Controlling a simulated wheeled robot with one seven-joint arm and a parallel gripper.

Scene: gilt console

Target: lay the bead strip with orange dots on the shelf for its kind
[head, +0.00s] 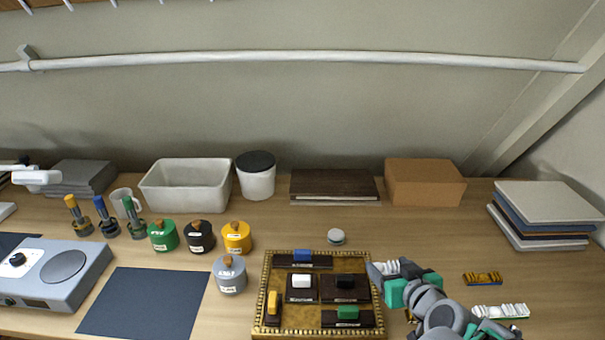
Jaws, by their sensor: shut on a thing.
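My gripper (388,270) is at the right edge of the gilt console (262,298), a beaded gold-rimmed tray. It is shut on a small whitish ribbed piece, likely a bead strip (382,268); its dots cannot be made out. Inside the console are dark labelled shelves with a blue block (303,255), a white block (301,281), a black block (345,282), a yellow-orange block (273,302) and a green block (347,312). Label writing is too small to read. My arm hides part of the table right of the console.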

